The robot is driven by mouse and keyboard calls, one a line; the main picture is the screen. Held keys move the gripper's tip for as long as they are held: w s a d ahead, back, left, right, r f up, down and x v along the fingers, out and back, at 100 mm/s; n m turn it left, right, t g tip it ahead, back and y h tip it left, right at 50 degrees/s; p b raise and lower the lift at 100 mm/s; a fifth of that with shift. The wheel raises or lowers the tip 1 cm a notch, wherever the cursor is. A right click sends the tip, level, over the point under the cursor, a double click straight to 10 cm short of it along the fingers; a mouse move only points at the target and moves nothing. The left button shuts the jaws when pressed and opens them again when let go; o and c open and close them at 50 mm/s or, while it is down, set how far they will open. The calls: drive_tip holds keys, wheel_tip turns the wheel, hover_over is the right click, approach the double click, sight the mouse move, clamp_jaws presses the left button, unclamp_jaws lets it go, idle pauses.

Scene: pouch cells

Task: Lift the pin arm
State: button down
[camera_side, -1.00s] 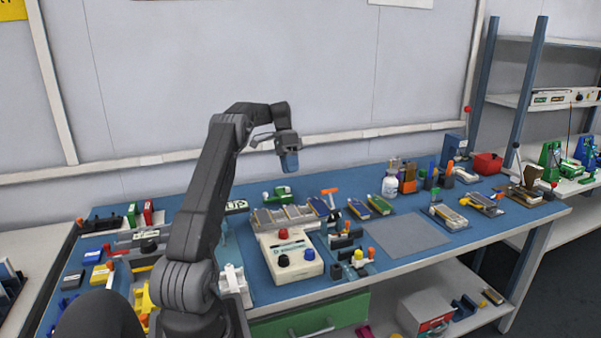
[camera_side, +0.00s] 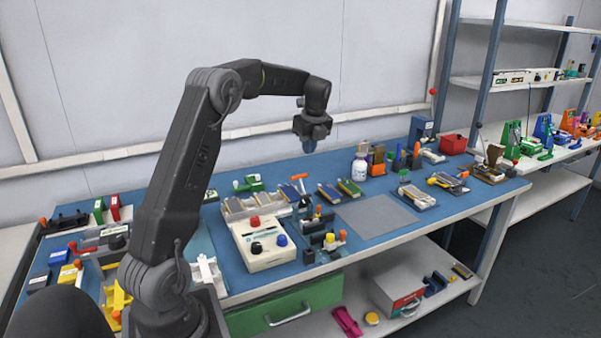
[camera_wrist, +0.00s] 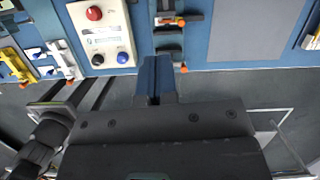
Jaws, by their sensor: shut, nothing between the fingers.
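My gripper (camera_side: 310,143) is shut and empty, pointing down high above the bench. In the wrist view its blue fingers (camera_wrist: 155,76) are together, with the bench's front edge below them. I cannot tell for certain which part is the pin arm. A black fixture with orange and yellow knobs (camera_side: 325,241) stands near the bench's front edge, below my gripper in the side view. In the wrist view, black blocks with an orange knob (camera_wrist: 168,18) lie just beyond the fingertips. Their finer parts are too small to make out.
A white control box (camera_side: 262,243) with red and blue buttons stands left of the fixture. A bare grey mat (camera_side: 376,217) lies to its right. A row of pouch cells (camera_side: 255,206), a white bottle (camera_side: 360,167) and several small fixtures stand farther back.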

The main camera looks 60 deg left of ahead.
drive_tip(key=m, duration=0.1)
approach(300, 180)
wheel_tip(300, 180, down, 4)
drive_tip(key=d, duration=0.2)
drive_tip(key=shift+a+f, duration=0.8)
drive_tip(key=shift+a, duration=0.3)
drive_tip(key=shift+a+f, duration=0.4)
drive_tip(key=shift+a, duration=0.3)
drive_tip(key=shift+a+f, duration=0.15)
drive_tip(key=shift+a, duration=0.9)
drive_tip(key=shift+d, duration=0.15)
